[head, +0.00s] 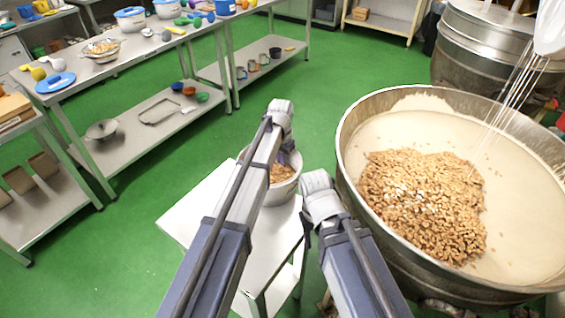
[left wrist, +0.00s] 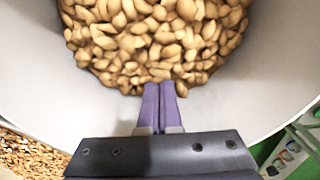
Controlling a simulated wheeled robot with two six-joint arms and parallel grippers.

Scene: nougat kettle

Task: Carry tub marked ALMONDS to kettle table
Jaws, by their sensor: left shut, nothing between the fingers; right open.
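A pale tub (head: 285,190) holding brown nuts is at the far right part of the small white table (head: 195,215), beside the kettle; my left arm partly hides it. I cannot tell whether it rests on the tabletop, and no label shows. In the left wrist view, the tub's pale inner wall (left wrist: 40,75) surrounds almonds (left wrist: 150,45). My left gripper (left wrist: 160,88) is shut and empty, its purple fingertips over the tub's inside, close to the nuts. My right gripper (head: 307,228) is open, between the tub and the kettle, its fingers mostly hidden.
The large steel kettle (head: 343,160) with pale mass and a heap of nuts stands close on the right. A whisk (head: 515,85) hangs above it. Steel shelving tables (head: 130,55) with bowls and utensils stand at the back left. Green floor (head: 130,205) is clear between.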

